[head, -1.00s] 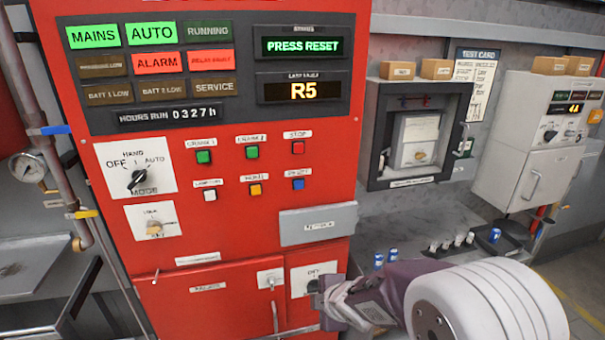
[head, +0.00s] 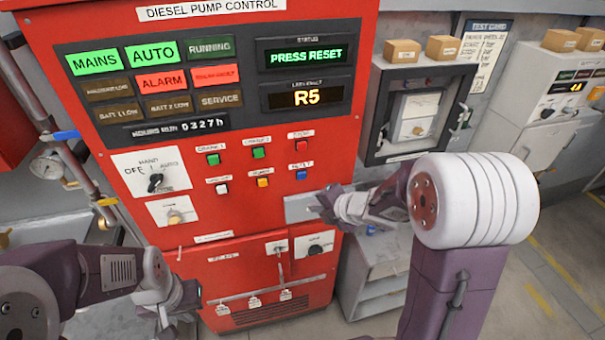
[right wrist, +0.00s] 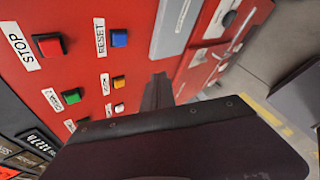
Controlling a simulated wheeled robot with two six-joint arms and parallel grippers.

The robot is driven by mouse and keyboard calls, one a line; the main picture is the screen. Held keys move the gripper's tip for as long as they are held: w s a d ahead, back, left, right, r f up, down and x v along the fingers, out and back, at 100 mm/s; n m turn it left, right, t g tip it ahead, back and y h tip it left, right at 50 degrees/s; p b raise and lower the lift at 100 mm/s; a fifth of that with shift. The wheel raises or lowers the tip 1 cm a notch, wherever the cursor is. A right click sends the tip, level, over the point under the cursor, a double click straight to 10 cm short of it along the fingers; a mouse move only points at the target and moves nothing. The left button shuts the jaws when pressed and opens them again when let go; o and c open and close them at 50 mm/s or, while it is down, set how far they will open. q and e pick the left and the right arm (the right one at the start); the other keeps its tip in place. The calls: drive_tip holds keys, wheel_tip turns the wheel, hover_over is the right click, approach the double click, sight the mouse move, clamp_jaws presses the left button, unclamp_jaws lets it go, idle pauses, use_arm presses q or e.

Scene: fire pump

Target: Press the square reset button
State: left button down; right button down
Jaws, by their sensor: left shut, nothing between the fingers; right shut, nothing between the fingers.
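The square blue reset button (head: 302,174) is in the lower row of buttons on the red pump control panel (head: 250,215), at the right end. The right wrist view shows it as a blue button (right wrist: 119,38) beside a white RESET label (right wrist: 101,38). My right gripper (head: 322,204) is shut and empty, below and right of the button in the head view. Its dark fingers (right wrist: 157,92) show below and right of the button in the right wrist view, apart from it. My left gripper (head: 180,304) is shut and empty, low at the left, in front of the panel.
A red stop button (head: 301,146) sits directly above, and a yellow button (head: 262,182) to the left. A grey plate (head: 298,208) is partly behind my right gripper. The status display (head: 306,56) reads PRESS RESET. A grey cabinet (head: 375,280) stands right of the panel.

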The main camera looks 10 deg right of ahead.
sight(302, 176)
drive_tip(key=w+p, duration=0.3)
drive_tip(key=w, duration=0.6)
drive_tip(key=shift+a, duration=0.15)
idle(0.4)
idle(1.5)
drive_tip(key=shift+w+p, duration=0.35)
drive_tip(key=shift+w, duration=0.1)
